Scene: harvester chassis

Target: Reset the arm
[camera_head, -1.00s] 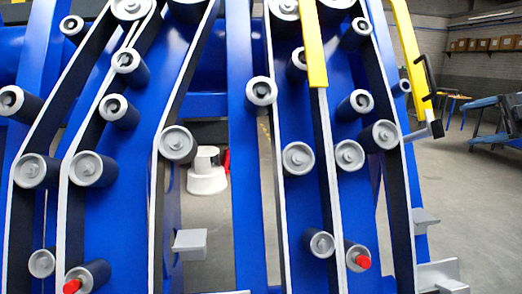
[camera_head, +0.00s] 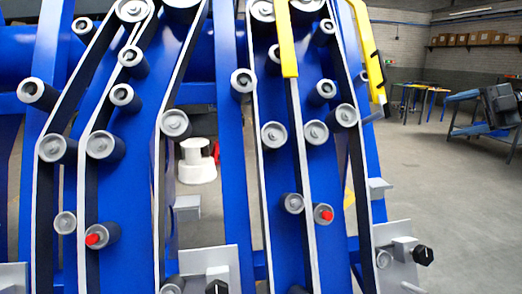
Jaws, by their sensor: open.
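My arm and gripper do not show in the head view. The blue harvester chassis (camera_head: 232,150) fills the left and middle of the picture. Grey rollers (camera_head: 174,123) sit along its dark belts (camera_head: 70,92) with white edges. Two red-tipped rollers show low down, one at the left (camera_head: 95,239) and one at the right (camera_head: 324,214). A yellow bar (camera_head: 287,42) covers an upper belt. A yellow part with a black handle (camera_head: 372,55) is at the chassis's right side.
Grey plates with black knobs, one at the lower middle (camera_head: 208,263) and one at the lower right (camera_head: 403,245), stick out from the chassis. A white stepped object (camera_head: 196,163) stands behind it. Open grey floor (camera_head: 450,210) lies to the right, with a blue bench (camera_head: 488,110) farther back.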

